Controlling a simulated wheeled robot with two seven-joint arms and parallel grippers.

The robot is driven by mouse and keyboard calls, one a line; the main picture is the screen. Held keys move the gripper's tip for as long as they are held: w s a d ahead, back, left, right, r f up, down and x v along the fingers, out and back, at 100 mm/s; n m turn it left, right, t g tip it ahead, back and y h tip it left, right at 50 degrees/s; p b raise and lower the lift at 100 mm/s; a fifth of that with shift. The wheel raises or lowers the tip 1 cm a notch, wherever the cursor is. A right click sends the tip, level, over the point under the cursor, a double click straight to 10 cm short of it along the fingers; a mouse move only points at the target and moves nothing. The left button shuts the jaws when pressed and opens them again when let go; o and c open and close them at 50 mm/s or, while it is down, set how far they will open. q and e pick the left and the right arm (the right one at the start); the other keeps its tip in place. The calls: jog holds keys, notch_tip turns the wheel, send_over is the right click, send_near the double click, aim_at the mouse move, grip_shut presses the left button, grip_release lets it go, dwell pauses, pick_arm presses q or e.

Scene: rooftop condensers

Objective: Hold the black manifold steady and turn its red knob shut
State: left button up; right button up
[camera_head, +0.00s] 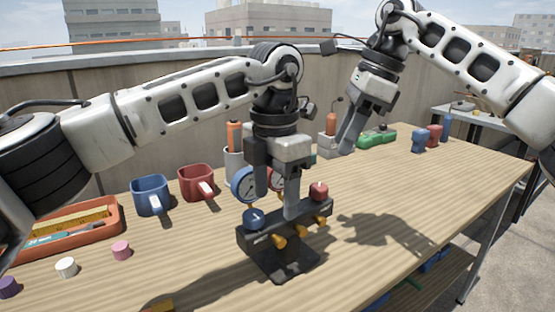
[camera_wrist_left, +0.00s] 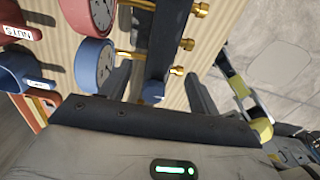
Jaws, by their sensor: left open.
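The black manifold (camera_head: 262,240) stands upright on the wooden table. Its blue knob (camera_head: 253,217) is at the left end and its red knob (camera_head: 318,190) at the right end. A blue-rimmed gauge (camera_head: 242,184) and a red-rimmed gauge sit behind it, and brass fittings face the front. My left gripper (camera_head: 277,203) is open over the manifold. In the left wrist view, its fingers lie on either side of the manifold bar (camera_wrist_left: 165,40); contact cannot be told. My right gripper (camera_head: 347,148) is raised behind and right of the manifold, clear of it; its finger gap is hidden.
A blue mug (camera_head: 150,196), a red mug (camera_head: 196,184) and an orange tray (camera_head: 110,218) stand to the left. A white peg (camera_head: 66,267) and a pink peg (camera_head: 121,250) are in front. Green (camera_head: 376,138) and blue items stand at the back right. The table right of the manifold is clear.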

aim_at(275, 218)
pick_arm(q)
notch_tip(275, 218, down, 7)
jog(key=shift+f, duration=0.15)
jog(key=shift+c, duration=0.3)
grip_shut()
pick_arm(e)
jog(key=shift+o, duration=1.8)
jog(key=shift+s+d+r, duration=0.1)
jog(key=shift+d+r, duration=0.1)
jog(key=shift+r, duration=0.1)
jog(key=shift+m+t, duration=0.4)
jog(key=shift+m, duration=0.3)
jog(key=x, duration=0.7)
jog(key=s+x, duration=0.1)
jog(key=x, duration=0.2)
jog(key=shift+w+a+f, duration=0.1)
jog(key=shift+w+a, duration=0.1)
jog(key=shift+a, duration=0.1)
jog(key=shift+c, duration=0.2)
jog(key=c, duration=0.9)
